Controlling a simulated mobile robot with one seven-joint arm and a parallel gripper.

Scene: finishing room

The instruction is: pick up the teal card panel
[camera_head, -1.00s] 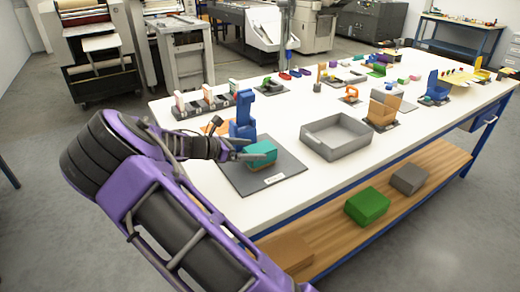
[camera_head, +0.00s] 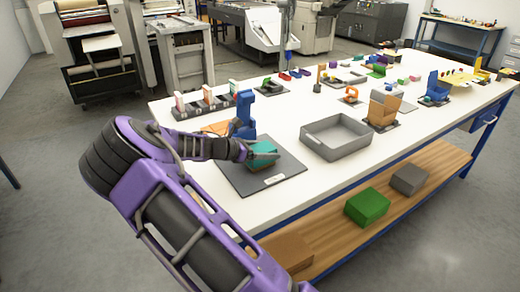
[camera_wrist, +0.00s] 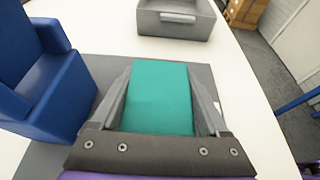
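The teal card panel (camera_head: 263,147) lies at the top of a small stack on the dark grey mat (camera_head: 290,185). It fills the middle of the wrist view (camera_wrist: 158,97). My gripper (camera_head: 258,155) is low over the mat, with one finger on each side of the panel. In the wrist view, my gripper (camera_wrist: 160,90) is open around it, its fingers close to the side edges. A narrow gap shows near the right finger; contact at the left edge is hard to tell. The near finger hides part of the stack's lower side.
A blue holder (camera_head: 243,115) stands just beyond my gripper, close on the left in the wrist view (camera_wrist: 45,85). A grey open tray (camera_head: 335,138) is to the right on the white table (camera_head: 300,112). A rack (camera_head: 205,105) stands behind.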

